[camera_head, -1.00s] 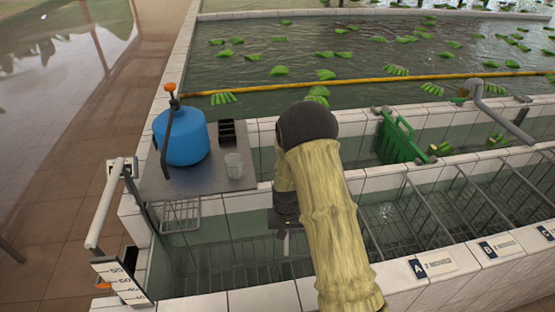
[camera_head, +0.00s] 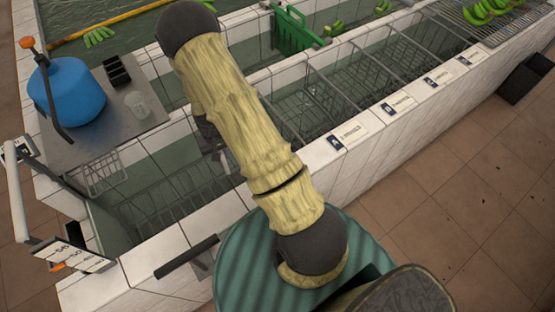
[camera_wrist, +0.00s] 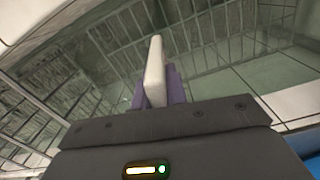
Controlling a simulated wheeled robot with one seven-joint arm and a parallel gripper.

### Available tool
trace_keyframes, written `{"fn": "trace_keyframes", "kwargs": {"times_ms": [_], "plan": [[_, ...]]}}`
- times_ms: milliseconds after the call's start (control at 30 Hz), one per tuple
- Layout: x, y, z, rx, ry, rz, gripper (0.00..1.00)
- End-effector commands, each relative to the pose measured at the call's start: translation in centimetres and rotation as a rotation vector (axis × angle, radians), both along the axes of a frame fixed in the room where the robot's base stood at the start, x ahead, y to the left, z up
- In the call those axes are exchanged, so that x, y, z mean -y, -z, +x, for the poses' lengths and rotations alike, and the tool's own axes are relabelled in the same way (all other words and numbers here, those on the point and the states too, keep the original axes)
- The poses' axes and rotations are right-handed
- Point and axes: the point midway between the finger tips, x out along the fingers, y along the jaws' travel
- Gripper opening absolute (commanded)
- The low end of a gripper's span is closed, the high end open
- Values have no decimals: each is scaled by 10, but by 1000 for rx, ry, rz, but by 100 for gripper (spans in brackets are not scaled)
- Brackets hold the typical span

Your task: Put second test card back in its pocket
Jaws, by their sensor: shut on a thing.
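My gripper (camera_wrist: 158,92) shows in the wrist view with purple fingers shut on a narrow white piece (camera_wrist: 155,70). It looks like the test card seen edge-on, but no markings show. The piece points up in the picture, with the wire-basket tank behind it. In the head view my arm covers most of the gripper, and the card is hidden. A black slotted holder (camera_head: 116,72) stands on the metal shelf (camera_head: 95,135); I cannot tell whether it has the card's pocket.
A blue jug (camera_head: 68,95) and a clear cup (camera_head: 138,104) stand on the shelf. Wire baskets (camera_head: 172,190) sit in the water tanks. A white-tiled rim (camera_head: 305,160) with label plates (camera_head: 348,134) borders them. A green crate (camera_head: 290,26) stands at the back.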

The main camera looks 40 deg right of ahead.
Motion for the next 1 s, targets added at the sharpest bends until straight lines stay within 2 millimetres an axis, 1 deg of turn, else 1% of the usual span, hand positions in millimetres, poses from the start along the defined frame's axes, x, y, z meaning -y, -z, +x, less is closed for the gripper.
{"fn": "trace_keyframes", "kwargs": {"times_ms": [33, 100, 300, 400, 533, 1000], "plan": [[0, -26, 0, 1, 44, -1, 0], [0, -44, 0, 1, 114, -3, 0], [-1, -93, -1, 3, 310, -2, 0], [-1, -110, 0, 6, 387, 0, 0], [-1, -119, 0, 9, 445, 3, 0], [-2, -117, 0, 9, 456, 4, 0]]}}
